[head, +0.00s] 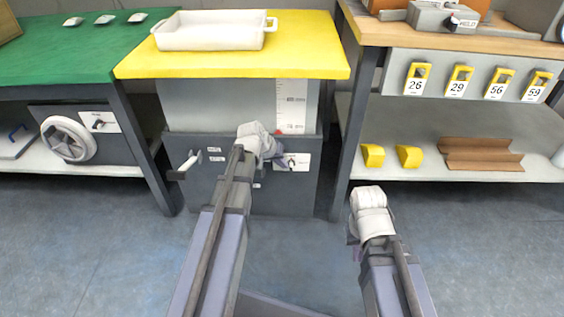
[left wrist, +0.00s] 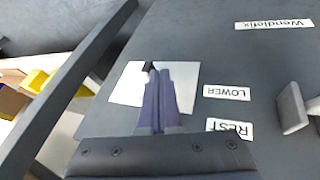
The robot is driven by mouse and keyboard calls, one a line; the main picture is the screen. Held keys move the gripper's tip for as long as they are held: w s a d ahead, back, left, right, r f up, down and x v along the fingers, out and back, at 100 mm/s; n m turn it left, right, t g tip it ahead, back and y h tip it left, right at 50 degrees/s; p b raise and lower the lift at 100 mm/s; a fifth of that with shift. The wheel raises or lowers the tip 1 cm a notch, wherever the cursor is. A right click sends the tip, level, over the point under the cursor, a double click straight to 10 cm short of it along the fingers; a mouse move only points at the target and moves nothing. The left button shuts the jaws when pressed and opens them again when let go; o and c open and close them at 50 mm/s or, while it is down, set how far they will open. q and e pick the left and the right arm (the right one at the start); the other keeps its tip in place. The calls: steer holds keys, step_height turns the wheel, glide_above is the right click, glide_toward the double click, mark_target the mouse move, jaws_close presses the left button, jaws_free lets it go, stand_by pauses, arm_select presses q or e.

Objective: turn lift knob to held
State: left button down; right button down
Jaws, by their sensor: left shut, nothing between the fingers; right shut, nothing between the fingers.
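The lift cabinet (head: 213,193) stands in the middle of the head view under a yellow top. A white plate (head: 300,161) with a small dark knob is on its front, and the plate also shows in the left wrist view (left wrist: 186,75). A small black part (left wrist: 149,66) shows just past the fingertips. I cannot tell whether the fingers touch the knob or where it points. My right gripper (head: 352,232) is held low at the right, away from the cabinet.
Labels LOWER (left wrist: 227,92) and REST (left wrist: 230,127) sit beside a grey lever handle (left wrist: 292,108). A white tray (head: 213,31) lies on the yellow top (head: 140,62). A green bench (head: 60,62) stands left, a wooden-topped bench (head: 400,37) right.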

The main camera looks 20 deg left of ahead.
mark_target(293, 165)
arm_select(q)
steer(key=shift+w+d+r+y+p, duration=0.15)
steer(key=shift+r+y+p, duration=0.15)
steer(key=shift+y+p, duration=0.35)
steer(key=shift+d+r+y, duration=0.15)
steer(key=shift+d+y, duration=0.05)
steer(key=shift+y, duration=0.05)
steer(key=shift+d+r+m+g+y+p, duration=0.1)
steer(key=shift+d+m+g+y+p, duration=0.2)
steer(key=shift+g+y+p, duration=0.15)
stand_by(1.0)
steer(key=y, duration=0.1)
steer(key=d+y, duration=0.1)
steer(key=m+g+y, duration=0.1)
steer(key=y, duration=0.1)
steer(key=shift+w+d+r, duration=0.1)
steer(key=shift+w+d, duration=0.15)
steer(key=shift+w, duration=0.15)
steer(key=shift+d+r+y, duration=0.1)
steer(key=shift+y, duration=0.15)
steer(key=shift+w+d, duration=0.15)
steer(key=shift+d, duration=0.45)
steer(key=shift+w+d+f+b, duration=0.1)
steer(key=shift+d+f+b, duration=0.25)
steer(key=shift+d+b, duration=0.1)
